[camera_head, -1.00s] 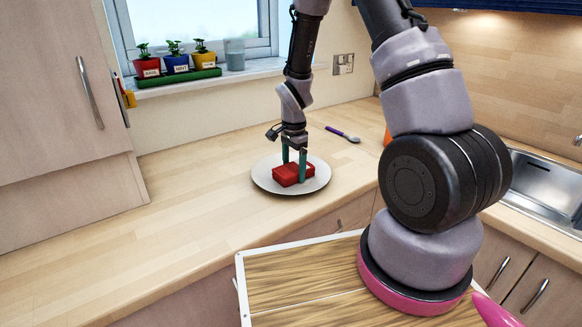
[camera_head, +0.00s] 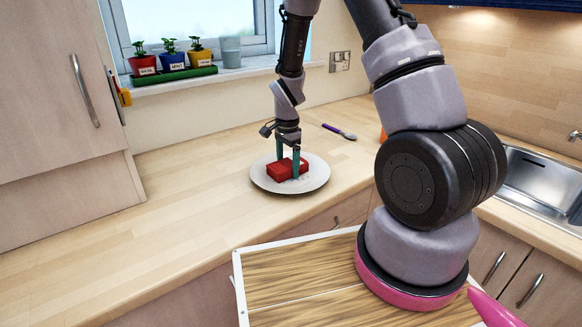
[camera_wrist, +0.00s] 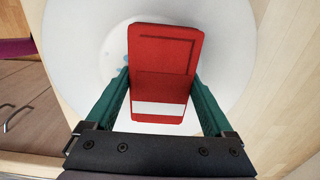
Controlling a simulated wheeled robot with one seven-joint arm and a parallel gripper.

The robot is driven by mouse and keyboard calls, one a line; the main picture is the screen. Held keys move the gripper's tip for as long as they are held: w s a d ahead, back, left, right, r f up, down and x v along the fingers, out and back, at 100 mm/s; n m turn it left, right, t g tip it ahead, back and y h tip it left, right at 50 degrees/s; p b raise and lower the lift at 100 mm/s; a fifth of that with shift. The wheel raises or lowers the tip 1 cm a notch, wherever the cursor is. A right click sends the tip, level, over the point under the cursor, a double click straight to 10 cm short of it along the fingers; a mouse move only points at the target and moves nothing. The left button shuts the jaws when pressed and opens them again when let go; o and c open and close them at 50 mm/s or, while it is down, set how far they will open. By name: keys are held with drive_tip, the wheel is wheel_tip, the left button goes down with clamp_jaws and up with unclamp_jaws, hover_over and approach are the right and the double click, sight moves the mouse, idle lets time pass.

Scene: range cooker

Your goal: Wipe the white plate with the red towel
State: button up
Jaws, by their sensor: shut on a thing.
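The white plate (camera_head: 316,183) lies flat on the wooden counter. The folded red towel (camera_head: 287,170) is on or just above the middle of the plate; I cannot tell how firmly they touch. My gripper (camera_head: 287,162) points down, its two green fingers shut on the red towel. In the wrist view the towel (camera_wrist: 163,55) sits between the fingers (camera_wrist: 160,92), with a white band near its lower end. The plate (camera_wrist: 72,60) shows around it, with small bluish marks just left of the towel. The plate's surface under the towel is hidden.
A purple-handled spoon (camera_head: 338,131) lies behind and right of the plate. Potted herbs (camera_head: 172,63) and a cup (camera_head: 231,52) stand on the windowsill. A sink (camera_head: 545,180) is at the right. The counter left of the plate is clear.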

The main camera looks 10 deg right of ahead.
drive_tip(key=shift+w+a+r, duration=0.1)
drive_tip(key=shift+w+r, duration=0.05)
drive_tip(key=shift+r, duration=2.8)
drive_tip(key=shift+r, duration=1.5)
drive_tip(key=shift+s+d+f, duration=0.1)
drive_tip(key=shift+s+f, duration=0.1)
drive_tip(key=shift+f, duration=0.9)
drive_tip(key=shift+s+d+f, duration=0.1)
drive_tip(key=shift+s+f, duration=0.05)
drive_tip(key=shift+f, duration=0.9)
drive_tip(key=shift+s+f, duration=0.2)
drive_tip(key=shift+f, duration=1.1)
